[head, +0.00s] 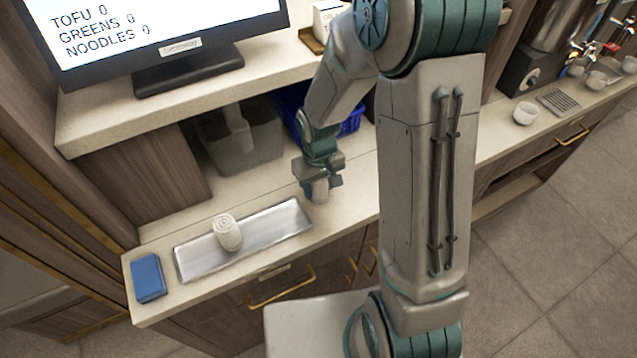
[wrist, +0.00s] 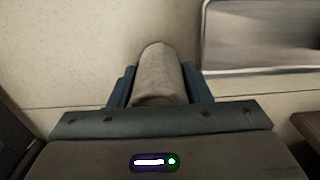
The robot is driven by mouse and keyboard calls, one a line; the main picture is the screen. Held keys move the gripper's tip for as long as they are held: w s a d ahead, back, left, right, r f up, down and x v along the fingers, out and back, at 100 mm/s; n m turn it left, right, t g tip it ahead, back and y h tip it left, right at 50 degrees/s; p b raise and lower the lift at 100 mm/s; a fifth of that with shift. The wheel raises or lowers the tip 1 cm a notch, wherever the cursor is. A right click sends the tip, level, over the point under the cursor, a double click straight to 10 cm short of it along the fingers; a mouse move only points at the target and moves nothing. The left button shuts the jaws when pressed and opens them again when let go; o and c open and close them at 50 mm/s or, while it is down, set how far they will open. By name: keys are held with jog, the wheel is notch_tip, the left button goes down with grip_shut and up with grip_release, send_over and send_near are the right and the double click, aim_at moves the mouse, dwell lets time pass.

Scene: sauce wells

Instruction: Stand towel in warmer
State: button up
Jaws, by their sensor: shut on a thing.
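My gripper (head: 320,178) is shut on a pale rolled towel (head: 320,192), just right of a shallow metal tray (head: 264,239). In the wrist view the held towel (wrist: 159,75) lies between the two dark fingers, its rounded end pointing away from my palm. The tray also shows in that view (wrist: 262,72), apart from the towel. Another white rolled towel (head: 228,232) stands slightly tilted in the left part of the tray. I cannot tell how far the held towel is above the counter. Nothing in view is clearly marked as a warmer.
A blue block or sponge (head: 148,278) lies left of the tray. A grey bin (head: 240,143) and a blue crate (head: 291,112) sit under the raised shelf, which carries a screen (head: 150,35). White cups (head: 525,113) stand far right. The tray's right part is clear.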

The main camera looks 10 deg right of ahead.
jog(key=shift+f, duration=0.2)
jog(key=o, duration=1)
jog(key=shift+r, duration=0.1)
